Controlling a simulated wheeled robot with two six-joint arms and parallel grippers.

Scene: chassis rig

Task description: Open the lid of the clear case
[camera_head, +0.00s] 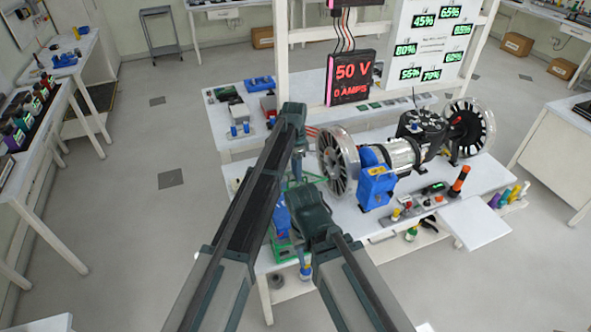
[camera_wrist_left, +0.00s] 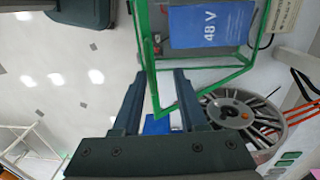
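The clear case (camera_wrist_left: 153,62) has a green frame and clear walls, with a blue block (camera_wrist_left: 212,27) marked "48 V" inside. In the head view, parts of its green frame (camera_head: 318,181) show on the bench, largely hidden behind my arms. My left gripper (camera_wrist_left: 160,76) is open and at the case. A green frame edge passes between its two fingers in the wrist view; I cannot tell whether they touch it. The fingers are hard to make out in the head view. My right arm (camera_head: 312,218) is in front of the case, and its fingers cannot be made out.
A spoked wheel (camera_head: 339,162) and motor assembly stand just right of the case, with a blue box (camera_head: 376,188) in front. A red "50 V" display (camera_head: 351,77) hangs behind. The white bench (camera_head: 340,215) carries small tools at right. Open floor lies left.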

